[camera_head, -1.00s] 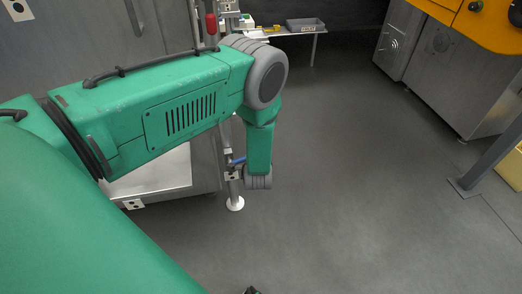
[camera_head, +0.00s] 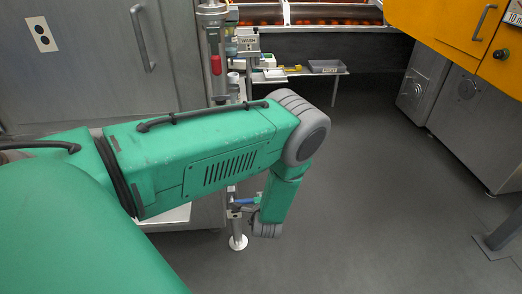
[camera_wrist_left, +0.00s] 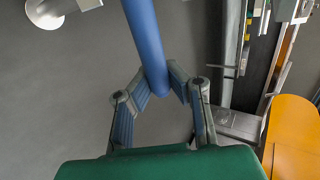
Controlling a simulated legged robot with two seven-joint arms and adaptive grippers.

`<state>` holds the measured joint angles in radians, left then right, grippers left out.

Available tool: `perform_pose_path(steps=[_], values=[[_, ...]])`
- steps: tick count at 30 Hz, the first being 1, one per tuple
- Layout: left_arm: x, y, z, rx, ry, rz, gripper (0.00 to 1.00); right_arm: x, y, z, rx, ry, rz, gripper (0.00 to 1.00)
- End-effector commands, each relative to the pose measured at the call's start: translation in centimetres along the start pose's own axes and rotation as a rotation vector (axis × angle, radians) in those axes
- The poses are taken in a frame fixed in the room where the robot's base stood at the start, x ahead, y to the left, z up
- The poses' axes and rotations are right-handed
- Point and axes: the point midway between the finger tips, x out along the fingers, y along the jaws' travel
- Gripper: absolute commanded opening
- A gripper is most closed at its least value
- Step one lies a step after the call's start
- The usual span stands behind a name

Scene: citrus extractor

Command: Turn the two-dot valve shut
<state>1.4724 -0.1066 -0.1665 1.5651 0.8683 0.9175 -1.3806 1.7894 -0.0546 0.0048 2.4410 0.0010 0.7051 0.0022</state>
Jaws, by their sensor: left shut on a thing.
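A blue valve handle (camera_head: 246,201) shows low on the upright pipe, partly behind my left forearm. A small pale tag (camera_head: 235,213) sits at that valve; its dots are too small to read. In the left wrist view, the long blue handle (camera_wrist_left: 147,30) runs down from the top edge between the fingers. My left gripper (camera_wrist_left: 161,82) is shut on it, with a finger pad on each side near its lower end. My right gripper is in neither current view.
A red handle (camera_head: 216,65) is higher on the pipe, whose white foot (camera_head: 238,243) stands on the floor. A steel cabinet (camera_head: 95,60) is at left. A low table (camera_head: 335,74) holds a grey tray (camera_head: 328,67). Orange machinery (camera_head: 440,25) stands right; the floor between is clear.

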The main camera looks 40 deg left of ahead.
Motion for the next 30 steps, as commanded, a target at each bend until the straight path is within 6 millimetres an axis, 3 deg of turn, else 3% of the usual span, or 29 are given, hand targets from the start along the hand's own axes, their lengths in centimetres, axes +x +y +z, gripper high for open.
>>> perform_pose_path(steps=[1,3,4,17,30], values=[[-0.1,0.6,0.4,0.005,-0.007,0.012,0.00,0.0,0.0,0.0,0.000,0.000,0.000,0.40],[-0.1,0.6,0.4,0.005,-0.007,0.013,0.29,0.0,0.0,0.0,0.000,0.000,0.000,0.40],[-0.1,0.6,0.4,0.004,-0.006,0.012,0.37,0.0,0.0,0.0,0.000,0.000,0.000,0.40],[-1.0,0.2,0.0,0.001,0.000,0.005,0.37,-0.1,0.0,0.2,0.000,0.002,0.000,0.40],[-9.6,0.3,0.1,0.004,-0.001,0.007,0.37,-0.1,0.0,0.1,0.000,0.003,0.000,0.40]])
